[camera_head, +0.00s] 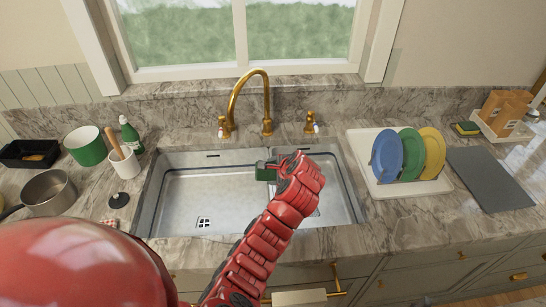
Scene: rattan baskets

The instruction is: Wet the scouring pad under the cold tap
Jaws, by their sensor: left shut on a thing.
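A dark green block, taken as the scouring pad (264,172), is in my left gripper (277,169), which is shut on it. The hand partly hides the pad. They are over the sink basin (185,187), right of its middle. The brass tap (250,80) arches over the back of the sink, and its spout end lies behind and left of the pad. A brass handle stands on each side, the left handle (224,127) and the right handle (311,124); I cannot make out which is cold. No water is seen running. My right gripper is out of view.
Coloured plates (387,157) stand in a white rack (408,188) right of the sink, beside a grey mat (490,180). A yellow-and-green sponge (467,128) lies farther back. A pot (48,193), green container (88,146) and bottle (131,138) stand left.

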